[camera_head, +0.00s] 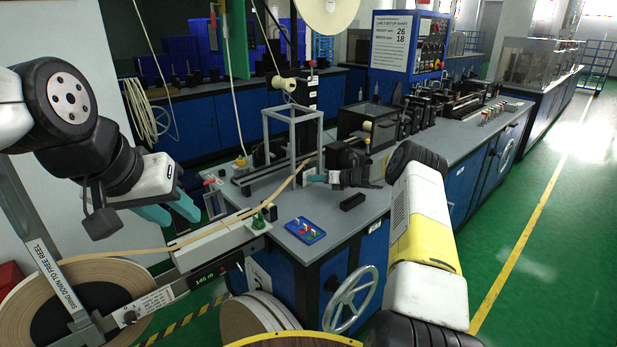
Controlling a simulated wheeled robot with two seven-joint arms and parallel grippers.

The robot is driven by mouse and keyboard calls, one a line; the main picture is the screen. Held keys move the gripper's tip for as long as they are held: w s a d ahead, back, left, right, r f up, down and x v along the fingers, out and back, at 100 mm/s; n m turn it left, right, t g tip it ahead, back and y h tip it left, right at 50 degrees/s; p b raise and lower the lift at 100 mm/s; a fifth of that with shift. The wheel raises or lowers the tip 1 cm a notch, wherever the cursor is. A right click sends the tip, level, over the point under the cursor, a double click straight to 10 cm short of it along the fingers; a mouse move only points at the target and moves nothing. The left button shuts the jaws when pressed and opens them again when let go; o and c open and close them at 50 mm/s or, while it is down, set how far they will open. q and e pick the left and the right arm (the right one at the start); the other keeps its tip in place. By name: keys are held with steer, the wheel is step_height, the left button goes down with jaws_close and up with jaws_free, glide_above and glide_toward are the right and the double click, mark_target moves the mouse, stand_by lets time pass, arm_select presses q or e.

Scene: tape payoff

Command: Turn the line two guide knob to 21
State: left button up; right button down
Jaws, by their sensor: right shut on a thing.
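My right gripper (312,179) reaches in from the right, teal fingertips pointing left, at the foot of a grey upright frame (293,117) on the bench. It is shut on a small part there, which seems to be the guide knob; the fingers hide it, and no scale reading is legible. A tan tape (235,219) runs from the lower left up past these fingertips. My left gripper (172,212) is open and empty above the tape, near a grey bar (215,244). A blue set-up sign (410,42) reads height 26 and width 18.
A tape reel (30,290) with a display reading about 146 m stands lower left. A blue tray (305,231) with small coloured pieces and a black block (352,201) lie on the bench. A handwheel (350,300) sticks out at the front. The green floor at right is clear.

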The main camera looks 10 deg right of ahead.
steer(key=shift+d+m, duration=0.1)
steer(key=shift+m, duration=0.2)
stand_by(0.4)
steer(key=c, duration=1.3)
jaws_free()
steer(key=shift+o, duration=0.2)
steer(key=shift+v, duration=3.85)
